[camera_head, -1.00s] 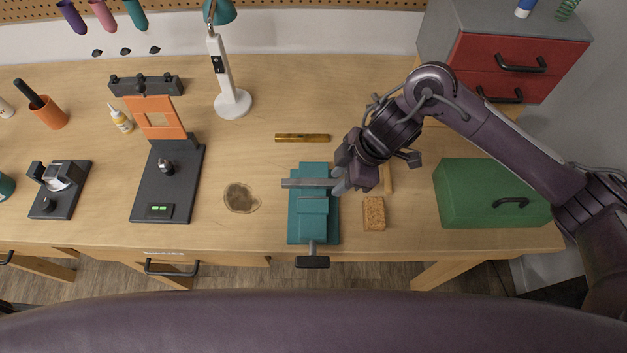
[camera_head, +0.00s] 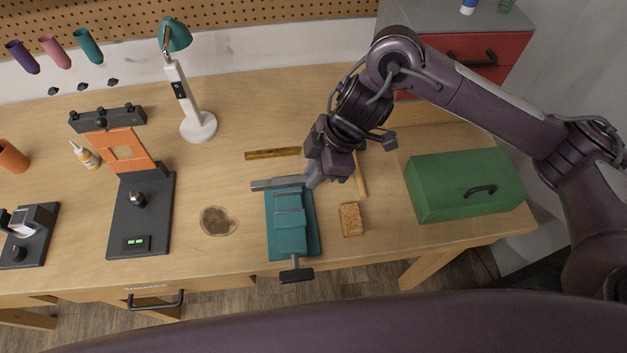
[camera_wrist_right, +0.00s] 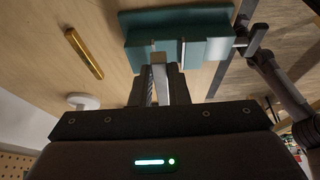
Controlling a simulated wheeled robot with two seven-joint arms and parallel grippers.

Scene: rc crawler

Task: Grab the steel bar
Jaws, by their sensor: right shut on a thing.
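The steel bar (camera_head: 272,184) is a plain grey bar, seen in the head view at the far end of the teal vise (camera_head: 291,238), apparently raised above it. My right gripper (camera_head: 311,181) is shut on the bar's right end, and the bar sticks out to the left. In the right wrist view the bar (camera_wrist_right: 159,78) lies between the fingers, with the teal vise (camera_wrist_right: 207,24) beyond it. The exact gap between bar and vise is hard to tell. My left gripper is not in view.
A brass-coloured bar (camera_head: 272,154) lies behind the vise. A cork-like block (camera_head: 351,219) and a green toolbox (camera_head: 464,186) stand to the right. A black stand with an orange frame (camera_head: 142,212) and a white lamp (camera_head: 198,126) are to the left.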

